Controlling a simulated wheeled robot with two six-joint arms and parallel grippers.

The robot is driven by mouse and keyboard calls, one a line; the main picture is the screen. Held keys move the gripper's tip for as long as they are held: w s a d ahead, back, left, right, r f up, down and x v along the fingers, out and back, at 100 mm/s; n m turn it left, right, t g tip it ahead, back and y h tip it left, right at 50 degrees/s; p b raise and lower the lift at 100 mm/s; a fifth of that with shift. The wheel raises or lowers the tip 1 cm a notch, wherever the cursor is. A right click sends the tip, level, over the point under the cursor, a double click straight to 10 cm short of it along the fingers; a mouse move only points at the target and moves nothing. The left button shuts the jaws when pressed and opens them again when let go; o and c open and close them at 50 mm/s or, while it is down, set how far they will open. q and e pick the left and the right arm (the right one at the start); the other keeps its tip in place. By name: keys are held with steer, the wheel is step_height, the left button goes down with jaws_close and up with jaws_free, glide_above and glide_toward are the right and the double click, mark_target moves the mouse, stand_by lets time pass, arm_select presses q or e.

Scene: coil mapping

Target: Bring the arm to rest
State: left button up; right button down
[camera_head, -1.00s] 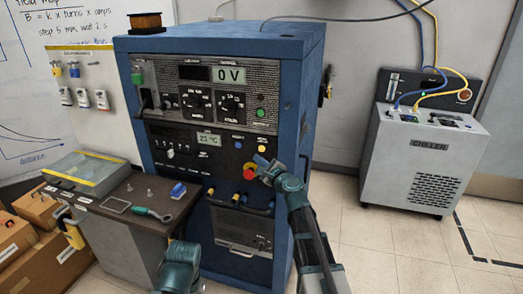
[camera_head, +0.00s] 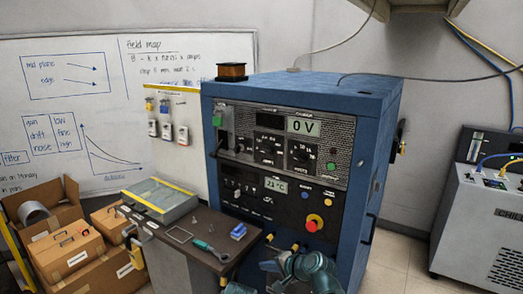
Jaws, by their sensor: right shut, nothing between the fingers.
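My right arm shows at the bottom of the head view, in front of the blue equipment rack (camera_head: 375,120). My right gripper (camera_head: 270,266) is shut and empty, held low in front of the rack's lower panel. A small teal piece of my left arm shows at the bottom edge; my left gripper is not in view. The rack's display (camera_head: 303,126) reads 0 V and the lower display (camera_head: 276,185) reads 21 °C.
Cardboard boxes (camera_head: 75,250) stand at left. The chiller (camera_head: 480,225) is at right, with clear floor (camera_head: 398,262) before it.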

steer(key=s+a+f+n+g+h, duration=0.3)
steer(key=s+f+n+g, duration=0.3)
steer(key=s, duration=0.5)
steer(key=s+d+f+n+g+h+p, duration=0.1)
steer(key=s+d+n+h, duration=0.4)
steer(key=s, duration=0.6)
steer(key=shift+d+f+n+g+h, duration=0.4)
steer(key=shift+n+g+h, duration=0.2)
steer(key=shift+n+g, duration=0.15)
